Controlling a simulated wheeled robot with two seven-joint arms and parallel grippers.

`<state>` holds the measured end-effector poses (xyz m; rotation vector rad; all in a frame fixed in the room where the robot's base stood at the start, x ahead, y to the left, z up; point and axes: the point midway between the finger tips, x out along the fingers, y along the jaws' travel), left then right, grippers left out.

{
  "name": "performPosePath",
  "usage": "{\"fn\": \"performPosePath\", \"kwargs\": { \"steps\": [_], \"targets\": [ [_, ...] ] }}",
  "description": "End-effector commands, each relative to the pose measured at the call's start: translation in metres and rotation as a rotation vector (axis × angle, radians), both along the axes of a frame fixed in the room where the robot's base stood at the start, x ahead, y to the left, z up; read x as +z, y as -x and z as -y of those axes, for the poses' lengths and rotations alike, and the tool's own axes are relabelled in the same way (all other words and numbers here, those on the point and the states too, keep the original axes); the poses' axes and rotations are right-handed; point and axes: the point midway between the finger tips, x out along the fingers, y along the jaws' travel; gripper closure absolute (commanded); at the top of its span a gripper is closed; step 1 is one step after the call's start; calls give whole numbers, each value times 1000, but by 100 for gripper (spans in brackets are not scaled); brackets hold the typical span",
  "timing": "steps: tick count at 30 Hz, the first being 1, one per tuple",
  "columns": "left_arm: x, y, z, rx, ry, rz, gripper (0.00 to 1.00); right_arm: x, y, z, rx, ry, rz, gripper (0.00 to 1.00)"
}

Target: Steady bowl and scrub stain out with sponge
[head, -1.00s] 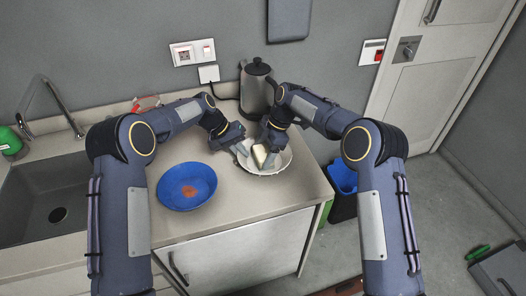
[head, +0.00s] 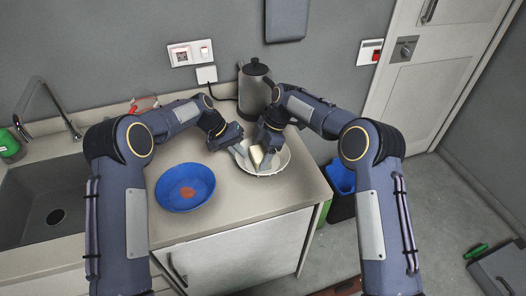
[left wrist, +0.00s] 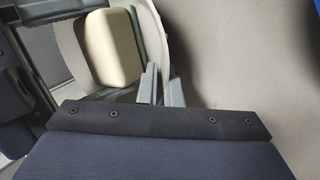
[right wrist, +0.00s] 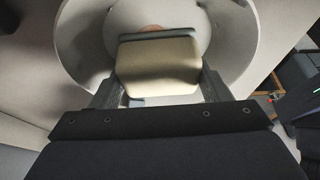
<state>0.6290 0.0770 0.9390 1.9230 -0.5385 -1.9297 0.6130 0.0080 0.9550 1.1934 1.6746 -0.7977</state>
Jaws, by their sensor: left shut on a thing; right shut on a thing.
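A white bowl (head: 283,165) stands on the counter in front of the kettle. My left gripper (head: 239,151) is shut on its left rim; in the left wrist view the fingers (left wrist: 160,88) pinch the rim (left wrist: 152,35). My right gripper (head: 262,158) is shut on a cream sponge (head: 257,155) inside the bowl. In the right wrist view the sponge (right wrist: 158,68) lies between both fingers, low over the bowl (right wrist: 88,40). A reddish-brown stain (right wrist: 165,29) shows just beyond the sponge and is partly hidden by it.
A grey kettle (head: 256,88) is close behind. The sink (head: 35,205) is at the left. The counter's front and right edges are near.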

Motion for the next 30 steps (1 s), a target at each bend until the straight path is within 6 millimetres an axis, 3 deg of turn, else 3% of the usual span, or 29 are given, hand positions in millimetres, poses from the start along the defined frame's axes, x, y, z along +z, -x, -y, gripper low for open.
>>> {"fn": "performPosePath", "kwargs": {
  "steps": [18, 30],
  "targets": [
    [-1, 0, -1, 1, -2, 0, 100, 0, -6, 17, 0, 0, 1, 48],
    [-1, 0, -1, 1, -2, 0, 100, 0, -2, 7, 0, 0, -1, 48]
  ]
}}
